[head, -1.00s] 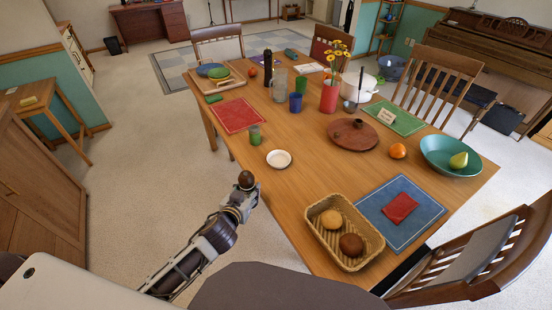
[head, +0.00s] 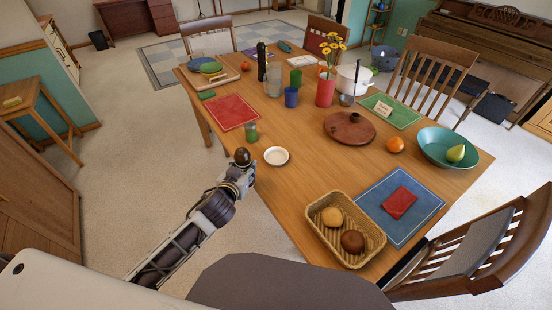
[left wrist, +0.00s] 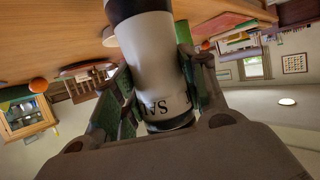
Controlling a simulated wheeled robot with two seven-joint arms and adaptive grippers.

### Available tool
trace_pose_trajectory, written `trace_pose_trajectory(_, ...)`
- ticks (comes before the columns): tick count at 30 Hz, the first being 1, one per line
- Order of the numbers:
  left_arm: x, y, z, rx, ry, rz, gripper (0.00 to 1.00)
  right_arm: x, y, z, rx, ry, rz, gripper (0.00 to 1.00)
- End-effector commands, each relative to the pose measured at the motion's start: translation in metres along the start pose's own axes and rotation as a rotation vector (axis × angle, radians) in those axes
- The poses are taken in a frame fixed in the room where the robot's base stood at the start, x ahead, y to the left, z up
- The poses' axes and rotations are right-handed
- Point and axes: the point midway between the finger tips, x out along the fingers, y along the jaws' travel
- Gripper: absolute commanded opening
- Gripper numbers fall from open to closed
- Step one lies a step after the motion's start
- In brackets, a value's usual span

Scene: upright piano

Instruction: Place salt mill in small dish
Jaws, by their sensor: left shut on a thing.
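My left gripper (head: 238,171) is shut on the salt mill (head: 242,156), whose dark round top shows above the fingers in the head view. In the left wrist view, the mill (left wrist: 150,55) is a pale cylinder with dark ends and the letters "SA" visible, held between the two green-padded fingers. The small white dish (head: 276,156) lies on the table near its left edge, just right of the mill, and looks empty. The mill is apart from the dish. My right gripper does not show.
A wicker basket (head: 322,242) with two rolls is at the near edge of the table (head: 290,195). A brown round board (head: 350,128) lies farther right. The tabletop around the dish is mostly clear.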

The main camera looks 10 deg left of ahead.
Motion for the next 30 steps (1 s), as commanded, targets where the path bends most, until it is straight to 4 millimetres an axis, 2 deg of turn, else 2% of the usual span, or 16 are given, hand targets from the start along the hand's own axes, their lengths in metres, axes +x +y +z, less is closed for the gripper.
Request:
trace_pose_trajectory(1, 0.001, 0.001, -0.010, -0.001, 0.006, 0.001, 0.11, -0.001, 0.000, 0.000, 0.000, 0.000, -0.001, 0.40)
trace_pose_trajectory(12, 0.011, 0.007, -0.067, -0.003, 0.008, 0.002, 0.11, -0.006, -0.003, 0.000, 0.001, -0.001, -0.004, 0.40)
trace_pose_trajectory(30, 0.025, 0.024, -0.153, 0.002, 0.003, 0.015, 0.11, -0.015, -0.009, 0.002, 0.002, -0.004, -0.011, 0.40)
